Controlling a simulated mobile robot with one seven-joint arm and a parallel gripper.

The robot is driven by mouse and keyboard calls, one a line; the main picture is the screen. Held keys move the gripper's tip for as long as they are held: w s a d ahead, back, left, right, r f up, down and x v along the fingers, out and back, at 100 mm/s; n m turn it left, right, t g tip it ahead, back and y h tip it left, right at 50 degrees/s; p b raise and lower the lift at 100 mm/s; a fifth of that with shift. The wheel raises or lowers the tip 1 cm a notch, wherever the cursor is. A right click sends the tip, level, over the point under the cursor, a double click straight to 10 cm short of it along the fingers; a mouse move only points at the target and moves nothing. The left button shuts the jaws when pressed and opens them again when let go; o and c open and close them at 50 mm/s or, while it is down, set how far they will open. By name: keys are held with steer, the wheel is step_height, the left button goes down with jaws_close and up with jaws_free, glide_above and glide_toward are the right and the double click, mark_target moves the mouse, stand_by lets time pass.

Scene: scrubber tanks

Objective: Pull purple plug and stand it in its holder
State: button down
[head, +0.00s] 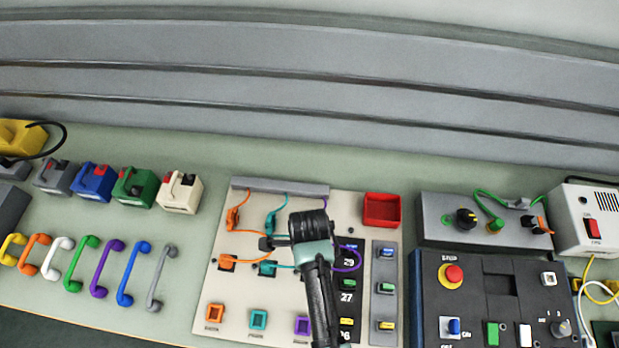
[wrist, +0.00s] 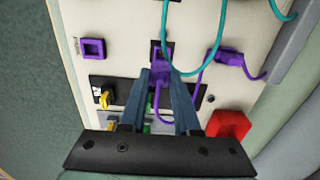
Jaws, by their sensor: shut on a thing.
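The purple plug (wrist: 163,67) is between the fingertips of my gripper (wrist: 164,78) in the wrist view. My gripper is shut on it. The plug is at a black socket plate (wrist: 156,46); I cannot tell whether it is still seated. Its purple cable shows in the head view (head: 349,258), to the right of my gripper. The purple holder (head: 302,325) is an empty square frame at the panel's front; it also shows in the wrist view (wrist: 93,48), left of the plug. My wrist hides the plug in the head view.
Orange (head: 214,315) and teal (head: 258,318) holders stand left of the purple one. Orange (head: 227,262) and teal (head: 267,268) plugs sit in the panel. Teal cable (wrist: 202,63) loops near the plug. A red bin (head: 382,210) and a switch strip (head: 385,290) are to the right.

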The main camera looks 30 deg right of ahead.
steer(key=s+a+p, duration=0.6)
steer(key=s+a, duration=0.1)
steer(key=s, duration=0.3)
steer(key=shift+s, duration=0.2)
steer(key=shift+f, duration=0.1)
steer(key=shift+f+b, duration=1.65)
steer(key=shift+f, duration=0.45)
steer(key=shift+f+b, duration=0.7)
steer(key=shift+f, duration=0.35)
